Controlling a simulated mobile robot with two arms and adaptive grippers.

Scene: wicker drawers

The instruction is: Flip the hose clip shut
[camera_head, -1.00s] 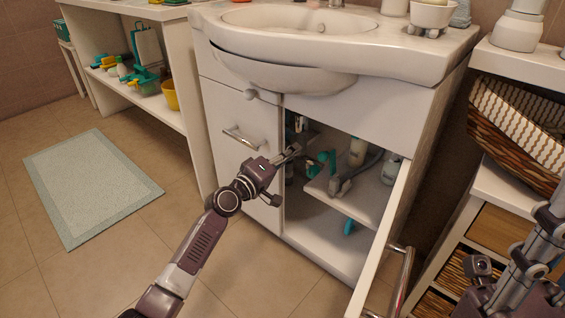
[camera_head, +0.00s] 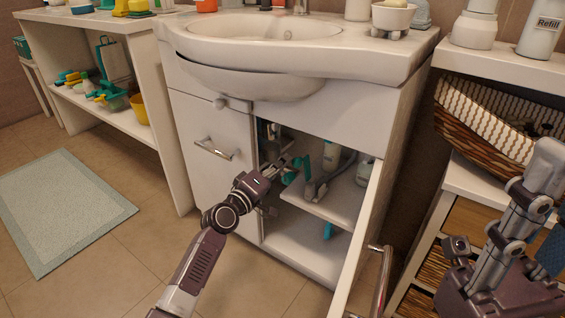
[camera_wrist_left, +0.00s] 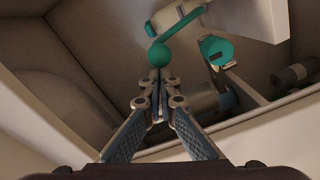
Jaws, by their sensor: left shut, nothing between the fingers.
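Inside the open cabinet, a teal part (camera_head: 291,172) sits by a grey hose (camera_head: 322,184); I take this teal part for the hose clip. In the left wrist view, a teal ball (camera_wrist_left: 159,54) on a teal curved strip (camera_wrist_left: 178,24) shows just beyond the fingertips. My left gripper (camera_head: 283,161) reaches into the cabinet opening beside the teal part. Its fingers (camera_wrist_left: 157,82) are shut and empty, with tips close to the ball; whether they touch it is unclear. The clip's exact state is hard to tell. My right gripper is not clearly visible.
The cabinet's open door (camera_head: 362,245) stands at the right of the opening. A wicker basket (camera_head: 480,135) sits farther right.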

